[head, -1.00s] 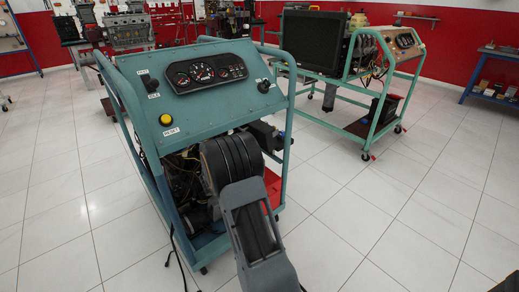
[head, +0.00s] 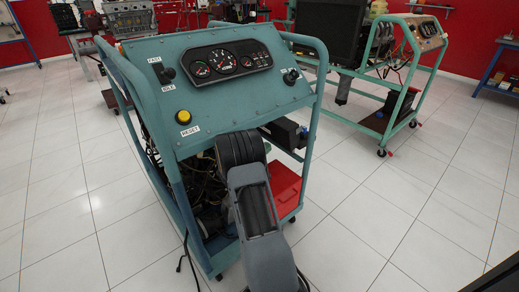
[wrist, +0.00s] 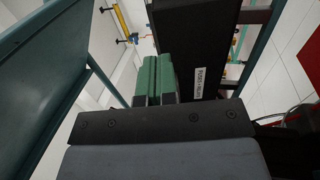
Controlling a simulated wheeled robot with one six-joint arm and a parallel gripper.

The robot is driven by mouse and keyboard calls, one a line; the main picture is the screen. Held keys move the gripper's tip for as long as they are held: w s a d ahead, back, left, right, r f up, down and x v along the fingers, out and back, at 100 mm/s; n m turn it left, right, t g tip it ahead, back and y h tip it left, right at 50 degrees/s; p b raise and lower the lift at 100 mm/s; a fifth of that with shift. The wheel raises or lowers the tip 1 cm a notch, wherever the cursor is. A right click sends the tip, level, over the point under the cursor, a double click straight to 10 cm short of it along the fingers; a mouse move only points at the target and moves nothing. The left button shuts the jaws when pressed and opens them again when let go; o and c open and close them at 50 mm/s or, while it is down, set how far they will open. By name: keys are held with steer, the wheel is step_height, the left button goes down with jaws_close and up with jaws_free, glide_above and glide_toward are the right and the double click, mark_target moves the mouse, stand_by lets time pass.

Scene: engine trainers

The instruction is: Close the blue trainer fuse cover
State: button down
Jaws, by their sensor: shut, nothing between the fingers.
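The blue trainer (head: 215,110) stands close in front of me, with gauges on its sloped panel. A black box (head: 287,133) sits on its right side in the head view. In the wrist view a large black box with a white label (wrist: 195,50) rises just right of my gripper (wrist: 157,62). My gripper's green fingers are together and empty, beside the box; contact is unclear.
A red box (head: 285,187) sits low in the trainer's frame. A second, green-framed trainer (head: 395,85) stands behind right. The tiled floor (head: 375,200) to the right is clear.

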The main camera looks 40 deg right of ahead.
mark_target(287, 132)
steer(key=p+x, duration=0.2)
steer(key=x, duration=0.7)
steer(key=shift+s+d, duration=0.1)
